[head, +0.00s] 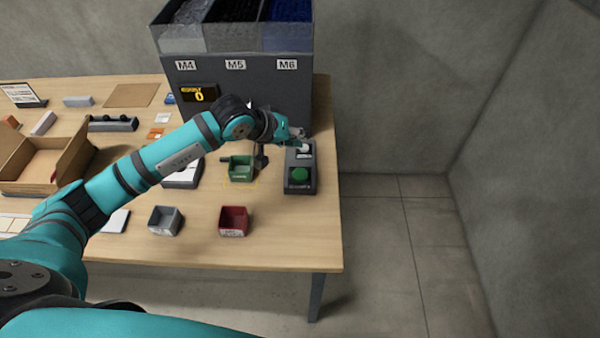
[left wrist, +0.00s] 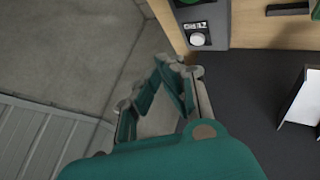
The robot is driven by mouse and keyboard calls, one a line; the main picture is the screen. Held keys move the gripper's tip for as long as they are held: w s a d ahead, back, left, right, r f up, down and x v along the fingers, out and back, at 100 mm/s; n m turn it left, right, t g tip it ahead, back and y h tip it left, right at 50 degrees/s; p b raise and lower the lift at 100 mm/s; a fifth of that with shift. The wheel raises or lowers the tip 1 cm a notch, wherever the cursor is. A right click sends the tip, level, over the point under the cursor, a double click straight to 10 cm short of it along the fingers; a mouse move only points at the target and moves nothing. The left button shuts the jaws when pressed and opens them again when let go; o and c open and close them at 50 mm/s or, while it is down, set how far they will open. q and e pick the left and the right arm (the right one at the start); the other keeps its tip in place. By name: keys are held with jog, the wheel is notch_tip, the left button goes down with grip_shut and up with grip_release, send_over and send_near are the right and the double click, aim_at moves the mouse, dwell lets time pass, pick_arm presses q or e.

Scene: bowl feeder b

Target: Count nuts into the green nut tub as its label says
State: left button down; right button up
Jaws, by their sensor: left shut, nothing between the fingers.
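The green nut tub (head: 241,170) stands on the table in front of the feeder; its label is too small to read. The dark feeder (head: 238,108) has bins marked M4, M5 and M6, and its yellow display (head: 199,94) reads COUNT 0. A grey control box (head: 301,185) with a round green button (head: 299,175) stands right of the tub. My left gripper (head: 299,139) is shut and empty, over the far end of the control box. The left wrist view shows its fingers (left wrist: 180,78) near the control box's white knob (left wrist: 198,39). My right gripper is out of view.
A grey tub (head: 165,221) and a red tub (head: 234,220) stand near the front edge. An open cardboard box (head: 45,160) is at the left. My left arm crosses above the table (head: 285,245). The floor to its right is clear.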

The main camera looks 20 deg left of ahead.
pick_arm(q)
jog(key=shift+f, duration=0.15)
jog(key=b, duration=0.2)
send_over(298, 172)
notch_tip(298, 172, down, 6)
jog(key=shift+r, duration=0.15)
notch_tip(298, 172, down, 2)
jog(key=shift+f+b, duration=0.15)
jog(key=shift+b, duration=0.9)
jog(key=shift+f, duration=0.25)
jog(key=shift+b, duration=0.3)
jog(key=shift+f+b, duration=0.4)
jog(key=shift+b, duration=0.3)
